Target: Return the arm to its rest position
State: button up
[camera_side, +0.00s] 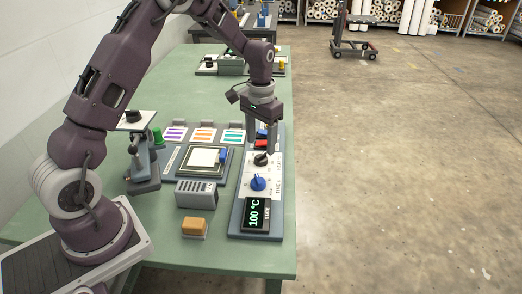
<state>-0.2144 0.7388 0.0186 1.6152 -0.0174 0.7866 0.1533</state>
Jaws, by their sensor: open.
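My arm reaches from its base at the lower left up over the green table. My gripper (266,142) hangs down over the upper part of the control panel (239,214). It is open, and nothing shows held in it. Its fingertips are small here and sit close to the panel's dark knob (261,160) and red part (261,143); I cannot tell whether they touch. A blue knob (258,183) is lower on the panel. The display (256,214) at the panel's near end reads 100 °C.
A press plate (203,158) with a white sheet lies left of the panel, with coloured cards (204,135) behind it. A grey slotted box (196,193), a yellow block (194,227) and a stand (141,160) are nearby. The table's (220,258) near edge is clear.

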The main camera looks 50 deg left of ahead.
jog(key=shift+r, duration=1.25)
jog(key=shift+s+d+r, duration=0.1)
jog(key=shift+r, duration=0.25)
jog(key=s+d+r+t, duration=0.2)
jog(key=s+d+r, duration=0.1)
jog(key=s+r, duration=0.45)
jog(key=s+d+r+t, duration=0.1)
jog(key=s+d+r, duration=0.3)
jog(key=s+r, duration=0.3)
jog(key=s+d+r+m+t, duration=0.1)
jog(key=s+d+r+t, duration=0.1)
jog(key=s, duration=1.2)
jog(key=shift+s+d+t, duration=0.25)
jog(key=shift+d+t, duration=0.05)
jog(key=shift+d, duration=0.1)
